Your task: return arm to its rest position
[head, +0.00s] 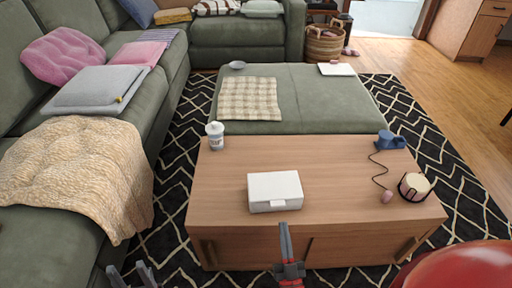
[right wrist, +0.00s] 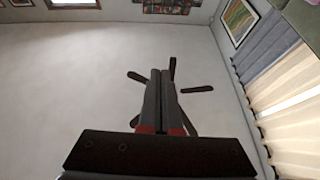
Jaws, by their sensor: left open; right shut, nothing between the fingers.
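My right gripper (head: 285,228) stands upright at the near edge of the wooden coffee table, in front of the white box in the head view. Its two fingers are closed together with nothing between them. In the right wrist view the shut fingers (right wrist: 160,76) point up toward the ceiling. My left gripper (head: 131,272) shows only its fingertips at the bottom edge of the head view, near the sofa's front. Its fingers are apart and it looks empty.
The wooden table (head: 335,180) holds a white box (head: 274,192), a white bottle (head: 215,136), a blue mug-like object (head: 390,140) and a round candle-like holder (head: 414,187). A green ottoman (head: 320,100) adjoins its far side. A green sofa (head: 165,85) lines the left. A ceiling fan (right wrist: 197,90) is overhead.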

